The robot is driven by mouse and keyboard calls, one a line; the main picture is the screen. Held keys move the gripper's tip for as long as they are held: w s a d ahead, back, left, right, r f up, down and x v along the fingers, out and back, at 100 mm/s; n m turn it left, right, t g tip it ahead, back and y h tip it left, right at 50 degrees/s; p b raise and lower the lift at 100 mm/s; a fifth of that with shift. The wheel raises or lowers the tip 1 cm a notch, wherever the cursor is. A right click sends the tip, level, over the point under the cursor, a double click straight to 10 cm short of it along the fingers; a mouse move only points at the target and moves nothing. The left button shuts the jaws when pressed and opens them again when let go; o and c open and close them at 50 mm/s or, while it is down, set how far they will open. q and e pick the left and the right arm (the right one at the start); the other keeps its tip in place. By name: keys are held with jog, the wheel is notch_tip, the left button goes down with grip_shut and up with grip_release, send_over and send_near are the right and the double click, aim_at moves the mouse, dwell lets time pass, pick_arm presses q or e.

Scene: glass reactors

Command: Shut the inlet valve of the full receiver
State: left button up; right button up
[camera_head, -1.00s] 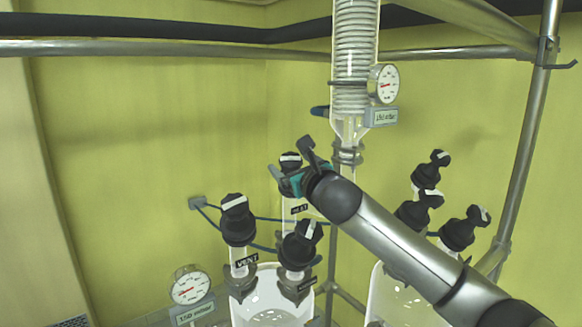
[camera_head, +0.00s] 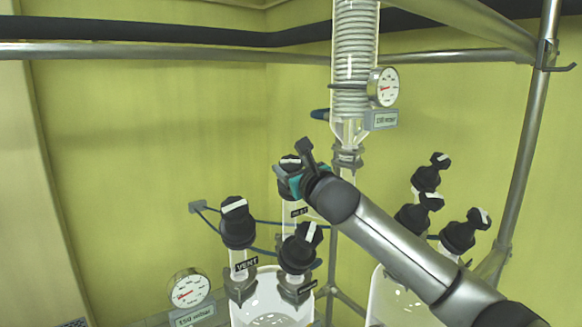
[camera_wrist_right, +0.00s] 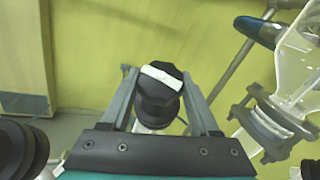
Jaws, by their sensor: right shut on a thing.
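The inlet valve is a black knob (camera_head: 289,162) with a white bar, above an INLET label at the back of the left receiver (camera_head: 272,308). In the right wrist view the knob (camera_wrist_right: 160,88) sits between the two fingers, its white bar lying across the gap, slightly tilted. My right gripper (camera_head: 292,172) is shut on this knob and hides part of it. The liquid level in the receiver cannot be judged. My left gripper is not in view.
The vent valve (camera_head: 238,225) and another black valve (camera_head: 299,250) stand close in front of the inlet valve. A right receiver (camera_head: 385,300) carries several similar knobs. A glass coil condenser (camera_head: 355,60) and gauge (camera_head: 383,87) rise just behind. Metal frame bars (camera_head: 150,50) cross above.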

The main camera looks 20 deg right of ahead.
jog(key=c, duration=0.4)
jog(key=shift+o, duration=0.2)
jog(key=shift+h, duration=0.3)
jog(key=m+h, duration=0.1)
jog(key=m, duration=0.1)
jog(key=shift+a+m+h+b, duration=0.1)
jog(key=shift+m+h+b, duration=0.2)
jog(key=shift+m+h, duration=0.1)
jog(key=m+h, duration=0.4)
jog(key=shift+h, duration=0.3)
jog(key=shift+m+g+h+p, duration=0.35)
jog(key=shift+m+g+h, duration=0.55)
jog(key=shift+m+h, duration=0.8)
jog(key=shift+m, duration=0.4)
